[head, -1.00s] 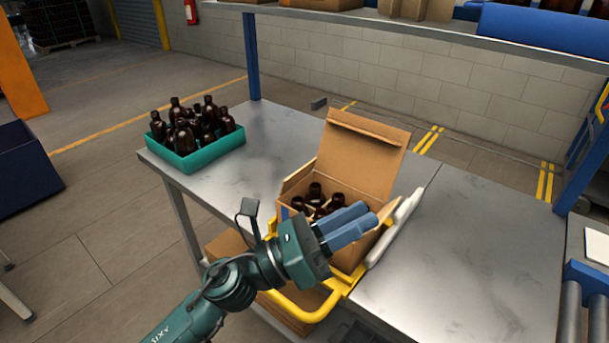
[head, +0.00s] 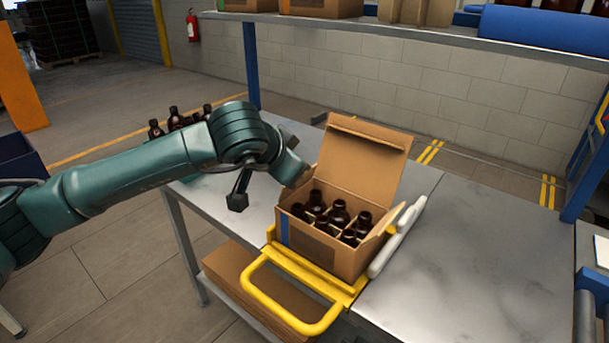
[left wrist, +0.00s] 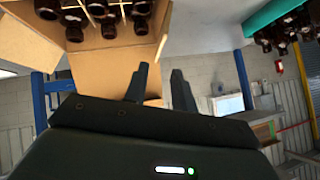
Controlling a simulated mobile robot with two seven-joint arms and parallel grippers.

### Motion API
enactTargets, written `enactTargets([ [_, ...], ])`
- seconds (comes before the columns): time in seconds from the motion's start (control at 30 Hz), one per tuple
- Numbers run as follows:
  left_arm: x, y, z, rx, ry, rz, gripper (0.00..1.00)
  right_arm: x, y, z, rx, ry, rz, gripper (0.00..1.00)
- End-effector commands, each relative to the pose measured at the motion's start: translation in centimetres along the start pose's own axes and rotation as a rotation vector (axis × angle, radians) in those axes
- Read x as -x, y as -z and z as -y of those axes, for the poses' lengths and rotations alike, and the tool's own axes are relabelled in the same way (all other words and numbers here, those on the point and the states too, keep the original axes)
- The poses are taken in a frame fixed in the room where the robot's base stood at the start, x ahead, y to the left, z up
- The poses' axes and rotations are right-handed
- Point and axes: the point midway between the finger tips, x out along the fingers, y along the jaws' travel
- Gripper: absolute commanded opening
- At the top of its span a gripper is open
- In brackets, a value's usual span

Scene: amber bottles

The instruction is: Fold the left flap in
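The open cardboard box (head: 325,248) holds several dark amber bottles (head: 338,213). Its back lid (head: 362,165) stands up. Its right flap (head: 382,222) leans outward; it also shows at the left of the left wrist view (left wrist: 30,40). The left flap is mostly hidden behind my arm in the head view; in the left wrist view a narrow brown panel, seemingly this flap (left wrist: 161,28), stands at the box's side. My left gripper (left wrist: 160,85) has its fingers apart and nothing between them, close to the box's back left corner. My right gripper is in neither view.
A yellow frame (head: 295,300) and a white-grey bar (head: 398,238) border the box. A teal crate of bottles (left wrist: 270,17) stands to the left, partly behind my arm in the head view. The table (head: 450,270) right of the box is clear.

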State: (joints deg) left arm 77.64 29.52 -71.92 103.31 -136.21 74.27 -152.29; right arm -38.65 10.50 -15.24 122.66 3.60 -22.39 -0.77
Motion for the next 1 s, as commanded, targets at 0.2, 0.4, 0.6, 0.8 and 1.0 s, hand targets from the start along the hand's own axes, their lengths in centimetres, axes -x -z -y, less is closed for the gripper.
enactTargets([
  [0.2,-4.7,0.0,-0.1,0.004,-0.005,0.004,0.26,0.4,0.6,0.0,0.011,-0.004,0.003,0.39],
  [0.4,-8.5,0.0,-0.2,0.005,-0.005,0.003,0.26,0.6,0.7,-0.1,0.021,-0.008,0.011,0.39],
  [0.6,-10.5,0.1,-0.2,0.003,-0.005,-0.001,0.26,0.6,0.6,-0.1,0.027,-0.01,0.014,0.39],
  [0.8,-11.0,0.0,-0.1,0.004,-0.004,-0.001,0.26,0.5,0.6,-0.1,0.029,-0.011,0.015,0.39],
  [1.0,-11.0,0.0,-0.2,0.004,-0.005,-0.001,0.25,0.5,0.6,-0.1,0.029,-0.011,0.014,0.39],
])
